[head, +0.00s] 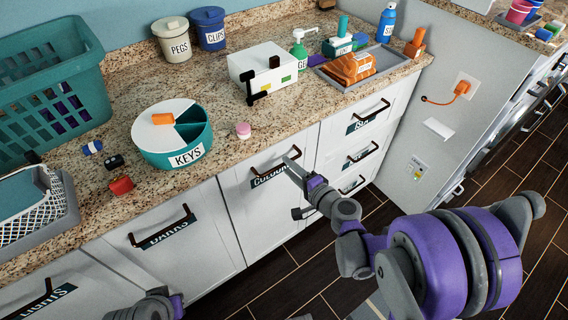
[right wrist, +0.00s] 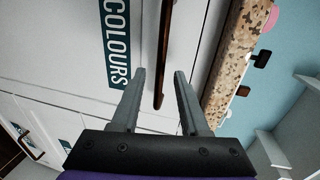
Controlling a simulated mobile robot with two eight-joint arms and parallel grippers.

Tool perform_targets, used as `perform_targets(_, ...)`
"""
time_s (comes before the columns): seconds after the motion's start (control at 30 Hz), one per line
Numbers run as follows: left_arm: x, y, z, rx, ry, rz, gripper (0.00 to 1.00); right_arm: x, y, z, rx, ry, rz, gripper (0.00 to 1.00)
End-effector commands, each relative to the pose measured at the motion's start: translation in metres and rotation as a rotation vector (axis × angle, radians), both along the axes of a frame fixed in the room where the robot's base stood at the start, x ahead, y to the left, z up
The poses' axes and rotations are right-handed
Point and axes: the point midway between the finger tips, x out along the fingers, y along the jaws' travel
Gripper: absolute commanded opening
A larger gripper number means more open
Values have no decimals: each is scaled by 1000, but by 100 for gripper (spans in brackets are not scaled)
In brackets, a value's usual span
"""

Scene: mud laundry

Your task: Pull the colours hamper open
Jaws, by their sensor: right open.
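The colours hamper (head: 278,217) is a white front panel in the counter base, and it looks closed. It has a dark bar handle (head: 268,174) and a teal COLOURS label, which also shows in the right wrist view (right wrist: 116,42). My right gripper (head: 292,188) is open in front of this panel, its fingers spread. In the right wrist view the handle (right wrist: 161,60) lies between the two fingertips (right wrist: 159,72). I cannot tell whether either finger touches it. Only a grey and purple part of my left arm shows at the bottom of the head view; its fingers are hidden.
The DARKS hamper (head: 205,242) is left of the colours hamper, with small labelled drawers (head: 330,150) on the right. Dark floor lies in front.

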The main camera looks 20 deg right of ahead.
Motion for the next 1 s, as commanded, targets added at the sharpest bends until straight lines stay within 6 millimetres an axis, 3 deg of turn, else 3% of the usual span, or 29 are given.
perform_targets(0.23, 0, 0, -2, 0, 1, 0, 0, 26, 10, -6, 0, 0, 1, 45)
perform_targets(0.57, 0, 0, -2, 0, 1, 0, 0, 29, 10, -6, 0, 0, -1, 45)
perform_targets(0.8, 0, 0, -2, 0, 1, 0, 0, 29, 11, -6, 0, 0, 0, 3)
perform_targets(1.0, 0, 0, -2, 0, 1, 0, 0, 29, 11, -6, 0, 0, 0, 0)
